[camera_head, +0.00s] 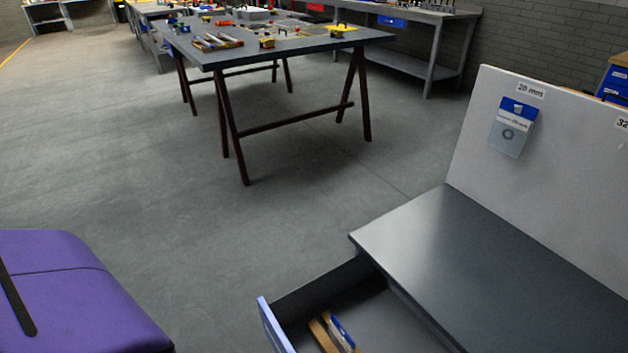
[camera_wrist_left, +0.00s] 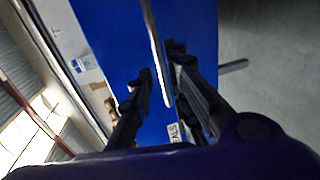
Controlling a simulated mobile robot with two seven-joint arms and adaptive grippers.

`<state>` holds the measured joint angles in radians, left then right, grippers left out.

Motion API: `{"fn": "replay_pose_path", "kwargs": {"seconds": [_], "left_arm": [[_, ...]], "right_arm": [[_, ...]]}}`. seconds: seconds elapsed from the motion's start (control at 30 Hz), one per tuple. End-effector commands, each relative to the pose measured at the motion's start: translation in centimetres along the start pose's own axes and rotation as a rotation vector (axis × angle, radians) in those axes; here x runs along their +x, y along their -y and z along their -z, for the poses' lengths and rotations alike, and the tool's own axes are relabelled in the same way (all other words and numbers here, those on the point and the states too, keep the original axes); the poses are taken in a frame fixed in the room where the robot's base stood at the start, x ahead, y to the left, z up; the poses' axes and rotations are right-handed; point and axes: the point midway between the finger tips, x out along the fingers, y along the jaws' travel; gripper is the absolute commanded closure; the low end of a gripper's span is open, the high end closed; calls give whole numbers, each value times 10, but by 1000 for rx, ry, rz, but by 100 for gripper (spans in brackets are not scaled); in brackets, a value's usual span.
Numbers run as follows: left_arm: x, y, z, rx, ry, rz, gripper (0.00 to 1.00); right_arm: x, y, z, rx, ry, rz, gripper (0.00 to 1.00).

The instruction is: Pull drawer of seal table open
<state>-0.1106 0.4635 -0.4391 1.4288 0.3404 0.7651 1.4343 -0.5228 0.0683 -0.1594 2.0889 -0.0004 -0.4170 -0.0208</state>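The seal table (camera_head: 478,268) is a dark grey bench with an upright light panel (camera_head: 560,150) at the right of the head view. Its drawer (camera_head: 376,319) is pulled partly out, showing a dark inside with a brown divider and a blue-and-white packet (camera_head: 341,333). The blue drawer front (camera_head: 272,325) is cut off by the lower edge. In the left wrist view, my left gripper (camera_wrist_left: 163,68) has its fingers closed in on both sides of the silver bar handle (camera_wrist_left: 155,40) on the blue front (camera_wrist_left: 110,35). A partly hidden label (camera_wrist_left: 174,132) reads "ALS". My right gripper is not in view.
A work table (camera_head: 290,42) with small parts stands beyond, on dark red trestle legs. More benches (camera_head: 400,60) line the back wall. Grey floor (camera_head: 290,220) is clear between the seal table and the work table. A blue-and-white card (camera_head: 513,127) hangs on the panel under "20 mm".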

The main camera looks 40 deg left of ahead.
Motion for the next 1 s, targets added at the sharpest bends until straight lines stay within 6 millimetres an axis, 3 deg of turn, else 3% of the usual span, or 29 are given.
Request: {"fn": "replay_pose_path", "kwargs": {"seconds": [0.1, 0.33, 1.0], "left_arm": [[-30, 2, 0, -1, 0, 8, 83], [-64, 1, -1, -1, 0, 6, 83], [-69, 0, -1, -1, 0, 3, 83]], "right_arm": [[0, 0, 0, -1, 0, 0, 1], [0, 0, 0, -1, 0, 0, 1], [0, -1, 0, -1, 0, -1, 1]]}}
